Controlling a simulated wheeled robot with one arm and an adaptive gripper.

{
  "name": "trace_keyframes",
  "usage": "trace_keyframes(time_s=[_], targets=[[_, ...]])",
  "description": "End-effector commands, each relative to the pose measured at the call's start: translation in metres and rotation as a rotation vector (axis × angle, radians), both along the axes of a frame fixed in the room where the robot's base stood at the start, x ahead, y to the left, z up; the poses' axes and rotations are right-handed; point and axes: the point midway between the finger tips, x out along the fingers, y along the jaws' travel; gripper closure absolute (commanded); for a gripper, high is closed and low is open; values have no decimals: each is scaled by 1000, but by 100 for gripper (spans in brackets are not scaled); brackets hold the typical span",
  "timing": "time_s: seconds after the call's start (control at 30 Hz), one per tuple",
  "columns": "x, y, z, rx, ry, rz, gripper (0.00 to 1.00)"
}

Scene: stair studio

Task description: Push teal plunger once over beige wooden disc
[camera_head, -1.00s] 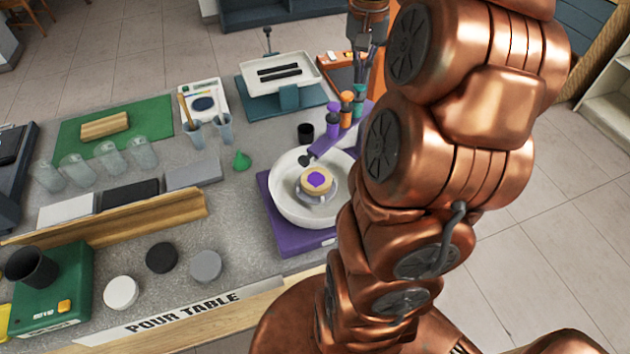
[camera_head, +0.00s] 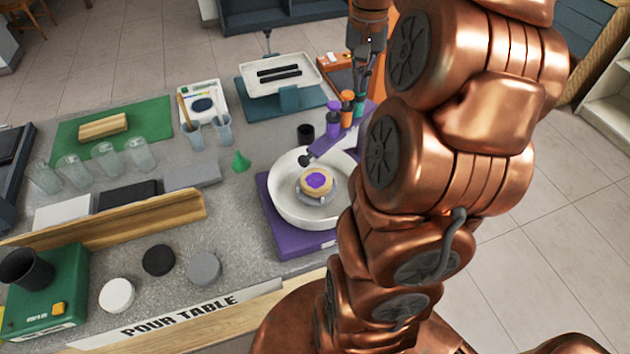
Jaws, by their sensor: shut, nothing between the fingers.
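The beige wooden disc (camera_head: 318,192) has a purple patch on top. It sits on a small grey stand inside a round white basin (camera_head: 281,196). Several plungers stand in a row on the purple rack behind the basin: a purple one (camera_head: 333,119), an orange one (camera_head: 346,107) and the teal one (camera_head: 359,104), farthest back. My gripper (camera_head: 361,88) points down with its fingers shut and empty, close above the teal plunger. I cannot tell whether it touches it. My arm hides the right part of the basin and what lies behind it.
The basin stands on a purple base (camera_head: 290,240). A small black cup (camera_head: 306,134) and a green cone (camera_head: 241,161) are nearby. A white tray on a teal stand (camera_head: 288,97) is behind, and an orange box (camera_head: 335,70) lies beside the gripper.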

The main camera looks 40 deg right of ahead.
Motion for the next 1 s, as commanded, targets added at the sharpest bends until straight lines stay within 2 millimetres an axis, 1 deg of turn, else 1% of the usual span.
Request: trace_keyframes(time_s=[0.17,0.63,1.0], targets=[[1,0,6,-2,-2,0,100],[0,0,32,-1,-1,0,100],[0,0,35,-1,-1,0,100]])
